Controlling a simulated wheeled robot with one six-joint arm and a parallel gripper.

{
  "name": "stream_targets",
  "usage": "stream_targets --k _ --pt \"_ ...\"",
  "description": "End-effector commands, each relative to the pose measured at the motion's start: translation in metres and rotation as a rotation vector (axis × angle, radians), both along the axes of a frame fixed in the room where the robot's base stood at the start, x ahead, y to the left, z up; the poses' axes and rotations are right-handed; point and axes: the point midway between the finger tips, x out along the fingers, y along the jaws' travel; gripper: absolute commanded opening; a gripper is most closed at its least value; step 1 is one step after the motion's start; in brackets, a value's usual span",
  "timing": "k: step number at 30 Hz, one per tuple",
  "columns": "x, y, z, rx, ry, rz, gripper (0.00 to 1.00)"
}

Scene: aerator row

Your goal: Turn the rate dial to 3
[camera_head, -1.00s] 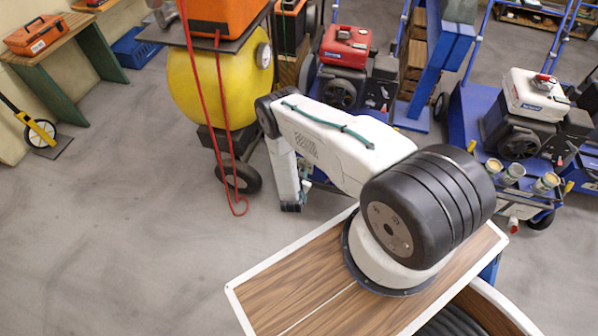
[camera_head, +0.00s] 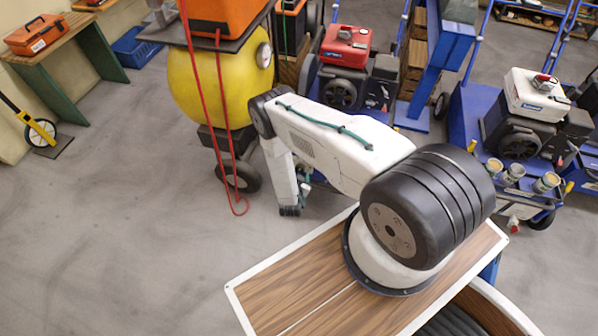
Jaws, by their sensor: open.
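The rate dial cannot be made out in this view. A blue machine with a white-topped engine (camera_head: 535,95) stands at the right, and another with a red-topped engine (camera_head: 346,46) stands behind my arm. Both are machines of the row, but I cannot tell which one carries the dial. My arm reaches left from its mount, bends at the elbow and drops towards the floor beside the yellow tank. My gripper is not visible; the lower part of my arm ends in view without showing any jaws.
A yellow tank (camera_head: 205,90) on wheels stands just left of my elbow, with a red cord (camera_head: 222,120) hanging down it. Several small cans (camera_head: 512,174) sit at the right machine's front. A green-legged bench (camera_head: 62,50) is far left.

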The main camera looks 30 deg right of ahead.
Motion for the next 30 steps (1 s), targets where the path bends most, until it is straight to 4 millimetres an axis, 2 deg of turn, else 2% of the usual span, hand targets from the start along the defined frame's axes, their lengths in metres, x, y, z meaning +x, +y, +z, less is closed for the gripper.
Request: stream_targets --k 3,10,30 --pt "-0.015 0.015 0.008 -0.001 0.002 0.004 0.60" --pt "-0.035 0.031 0.018 -0.001 0.000 0.002 0.60" --pt "-0.039 0.034 0.017 -0.002 0.018 0.004 0.60"
